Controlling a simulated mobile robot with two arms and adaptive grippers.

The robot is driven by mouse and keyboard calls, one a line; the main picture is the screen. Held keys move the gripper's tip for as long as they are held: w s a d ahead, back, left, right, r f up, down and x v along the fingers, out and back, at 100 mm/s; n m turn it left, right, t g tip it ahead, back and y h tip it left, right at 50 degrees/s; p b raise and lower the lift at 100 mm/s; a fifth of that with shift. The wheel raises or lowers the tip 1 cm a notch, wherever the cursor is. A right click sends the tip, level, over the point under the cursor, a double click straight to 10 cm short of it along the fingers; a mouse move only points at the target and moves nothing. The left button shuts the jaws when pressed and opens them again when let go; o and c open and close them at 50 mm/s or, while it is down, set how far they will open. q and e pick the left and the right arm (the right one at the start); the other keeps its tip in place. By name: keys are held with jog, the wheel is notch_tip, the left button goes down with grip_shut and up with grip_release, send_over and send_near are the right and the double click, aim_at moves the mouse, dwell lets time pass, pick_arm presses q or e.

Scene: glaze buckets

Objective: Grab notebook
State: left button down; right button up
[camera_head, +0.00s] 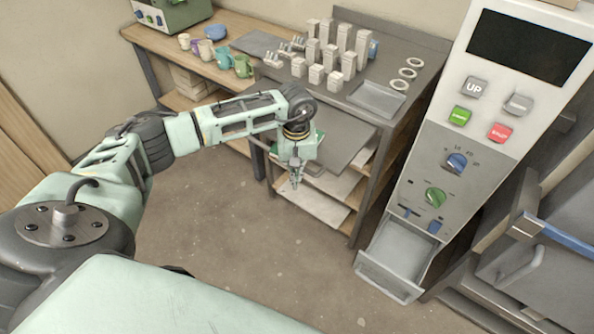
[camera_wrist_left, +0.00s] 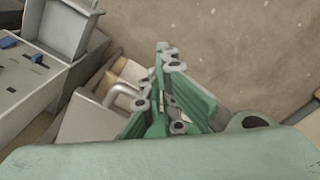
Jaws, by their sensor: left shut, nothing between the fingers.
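I cannot make out a notebook for certain in either view. My left gripper (camera_head: 296,181) points down in front of the open shelves under the grey work table (camera_head: 425,72). It is shut with nothing held. In the left wrist view the closed green and grey fingers of my left gripper (camera_wrist_left: 168,58) show with bare floor beyond them. My right gripper is in neither view.
Several pale blocks (camera_head: 330,50) and white rings (camera_head: 407,73) stand on the work table. Mugs (camera_head: 243,66) stand on the wooden table at the left. A tall control panel (camera_head: 455,130) with an open drawer (camera_head: 390,262) stands at the right. The floor (camera_head: 230,220) is clear.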

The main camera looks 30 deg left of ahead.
pick_arm(q)
jog(key=shift+w+a, duration=0.35)
jog(key=shift+w, duration=0.1)
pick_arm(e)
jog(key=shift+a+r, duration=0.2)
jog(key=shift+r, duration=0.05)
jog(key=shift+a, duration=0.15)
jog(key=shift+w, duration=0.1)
pick_arm(q)
jog(key=w+a+b, duration=0.1)
jog(key=b, duration=0.1)
jog(key=shift+w+b, duration=0.15)
jog(key=shift+b, duration=0.15)
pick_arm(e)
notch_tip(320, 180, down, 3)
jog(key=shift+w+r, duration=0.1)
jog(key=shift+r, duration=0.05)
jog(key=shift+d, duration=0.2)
